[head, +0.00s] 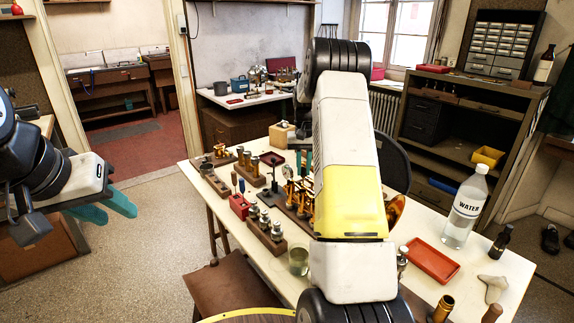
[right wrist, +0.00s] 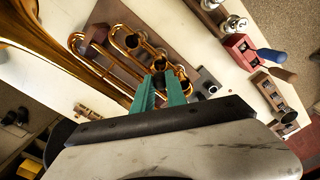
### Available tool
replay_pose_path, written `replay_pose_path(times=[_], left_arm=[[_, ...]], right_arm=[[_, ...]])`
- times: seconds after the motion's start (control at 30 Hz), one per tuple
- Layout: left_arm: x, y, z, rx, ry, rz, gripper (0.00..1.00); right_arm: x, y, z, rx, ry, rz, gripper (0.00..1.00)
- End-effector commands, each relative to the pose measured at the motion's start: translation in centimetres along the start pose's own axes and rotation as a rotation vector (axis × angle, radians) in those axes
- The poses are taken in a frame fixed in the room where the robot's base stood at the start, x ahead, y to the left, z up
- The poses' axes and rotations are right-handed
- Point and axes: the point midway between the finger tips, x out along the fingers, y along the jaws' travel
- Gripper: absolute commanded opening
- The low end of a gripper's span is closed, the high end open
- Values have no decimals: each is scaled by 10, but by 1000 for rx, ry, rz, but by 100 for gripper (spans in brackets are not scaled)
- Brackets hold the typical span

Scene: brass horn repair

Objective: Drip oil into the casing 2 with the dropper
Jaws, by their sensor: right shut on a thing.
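The brass horn (right wrist: 62,60) lies on a brown board in the right wrist view, with several round valve casing mouths beside its tubing. The middle mouth, which I take for casing 2 (right wrist: 160,64), is just beyond my right fingertips. My right gripper (right wrist: 160,82) is shut on a slim thing, taken as the dropper, mostly hidden between the teal fingers. I cannot tell whether its tip is inside the casing. In the head view my right arm covers much of the horn (head: 396,208). My left gripper (head: 122,212) is open and empty, off the table at the left.
On the white table (head: 480,275) stand wooden blocks with valves (head: 265,232), a red block (head: 240,205), a glass jar (head: 298,261), a red tray (head: 432,261) and a water bottle (head: 464,208). Small parts crowd the horn's left side. Floor is free at the left.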

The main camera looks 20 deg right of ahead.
Motion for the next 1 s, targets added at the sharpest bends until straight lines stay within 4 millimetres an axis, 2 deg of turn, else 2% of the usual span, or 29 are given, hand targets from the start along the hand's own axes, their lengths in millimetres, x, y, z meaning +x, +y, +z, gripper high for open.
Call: replay_pose_path(times=[0.7, 1.0], left_arm=[[0, 0, 0, 0, 0, 0, 36], [0, 0, 0, 0, 0, 0, 36]], right_arm=[[22, 0, 0, 0, -1, 0, 0], [22, 0, 0, 0, 0, 0, 0]])
